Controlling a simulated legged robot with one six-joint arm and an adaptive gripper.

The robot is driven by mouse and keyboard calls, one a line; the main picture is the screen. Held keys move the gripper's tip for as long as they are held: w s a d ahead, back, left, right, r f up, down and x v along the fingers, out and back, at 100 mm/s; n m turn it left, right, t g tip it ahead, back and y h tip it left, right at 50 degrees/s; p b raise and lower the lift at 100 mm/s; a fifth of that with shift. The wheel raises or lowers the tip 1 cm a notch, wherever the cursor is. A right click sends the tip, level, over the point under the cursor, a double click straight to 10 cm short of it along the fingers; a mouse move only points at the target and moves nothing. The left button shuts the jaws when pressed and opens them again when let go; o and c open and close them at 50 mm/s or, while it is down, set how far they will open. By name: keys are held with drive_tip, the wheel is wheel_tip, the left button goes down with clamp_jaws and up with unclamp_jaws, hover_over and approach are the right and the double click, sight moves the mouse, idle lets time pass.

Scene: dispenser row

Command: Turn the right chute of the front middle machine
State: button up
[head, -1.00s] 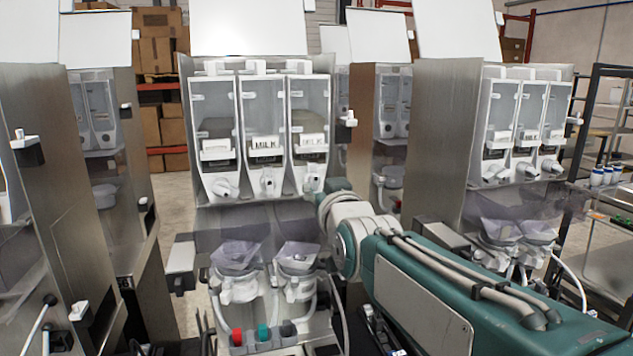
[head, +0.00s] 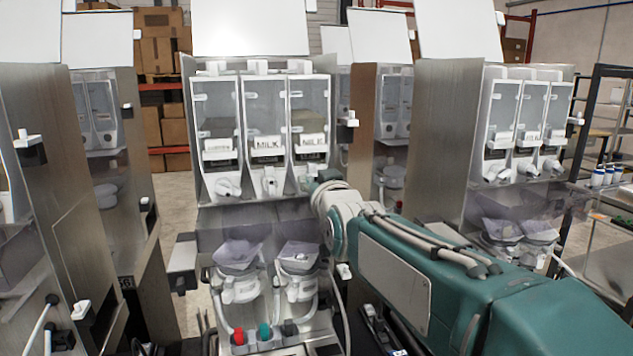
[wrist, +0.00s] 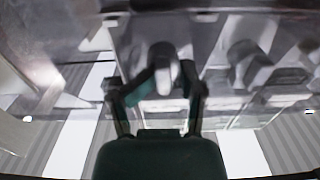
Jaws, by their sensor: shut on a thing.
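The front middle machine (head: 218,217) stands upright with three clear canisters side by side, two of them showing a MILK label. White chutes sit below them: the left chute (head: 228,187), the middle chute (head: 269,182) and the right chute. My gripper (head: 311,183) is at the right chute, coming in from the right, and largely hides it in the head view. In the wrist view the right chute (wrist: 162,72) shows as a pale rounded spout between the two fingers of my gripper (wrist: 160,90). The gripper is shut on it. The finger contact is blurred.
Below the chutes are two mixing bowls (head: 299,257) with clear funnels, and red, teal and dark knobs (head: 264,332). Another machine (head: 445,150) stands close on the right, others at the left and behind. A shelf rack (head: 592,120) is at far right.

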drive_tip(key=shift+f, duration=0.1)
drive_tip(key=n, duration=0.5)
drive_tip(key=shift+a+f, duration=0.1)
drive_tip(key=n, duration=0.6)
drive_tip(key=shift+a+f, duration=0.1)
drive_tip(key=shift+f, duration=0.05)
drive_tip(key=n, duration=0.5)
drive_tip(key=shift+f, duration=0.15)
drive_tip(key=n, duration=0.6)
drive_tip(key=shift+f, duration=0.1)
drive_tip(key=o, duration=0.7)
